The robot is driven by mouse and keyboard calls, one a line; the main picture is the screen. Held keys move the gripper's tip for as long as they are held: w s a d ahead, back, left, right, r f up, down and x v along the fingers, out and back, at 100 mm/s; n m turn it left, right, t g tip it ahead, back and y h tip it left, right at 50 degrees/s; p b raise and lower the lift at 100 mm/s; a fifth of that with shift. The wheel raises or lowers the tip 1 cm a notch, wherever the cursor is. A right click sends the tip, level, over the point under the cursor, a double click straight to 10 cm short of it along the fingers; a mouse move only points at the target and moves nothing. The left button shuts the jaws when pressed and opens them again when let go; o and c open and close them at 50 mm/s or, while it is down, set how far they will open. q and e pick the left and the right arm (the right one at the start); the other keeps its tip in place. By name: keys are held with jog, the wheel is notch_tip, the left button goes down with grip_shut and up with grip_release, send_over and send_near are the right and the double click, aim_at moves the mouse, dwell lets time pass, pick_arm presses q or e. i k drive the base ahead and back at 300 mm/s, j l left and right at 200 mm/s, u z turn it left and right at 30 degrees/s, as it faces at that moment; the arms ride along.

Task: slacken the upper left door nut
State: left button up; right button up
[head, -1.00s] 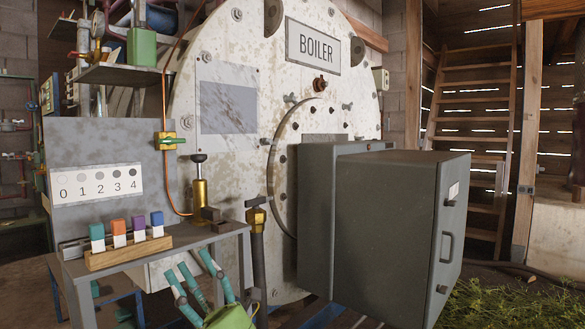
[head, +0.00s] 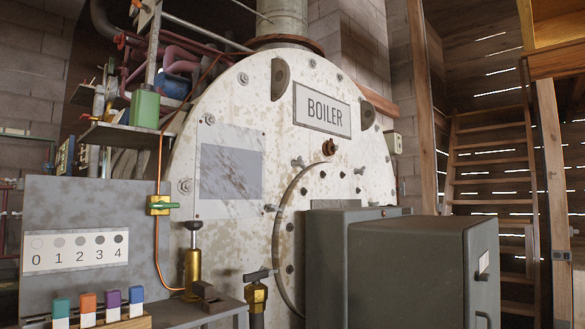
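The boiler (head: 225,240) is a large, round-topped, rust-spotted white body with a BOILER sign (head: 322,110). Its round door (head: 296,215) sits low on the front, mostly hidden by a grey cabinet. Grey wing-shaped nuts show around the door's edge: one at the upper left (head: 298,163), one at the upper right (head: 359,170) and one farther down at the left (head: 272,208). Whether the upper left nut is tight or loose cannot be told. Neither of my grippers is in view.
A grey cabinet (head: 425,265) with a drawer front stands before the door's lower right.

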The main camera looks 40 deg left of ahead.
aim_at(299, 162)
jog(key=i+u, duration=0.5)
jog(key=i, duration=0.65)
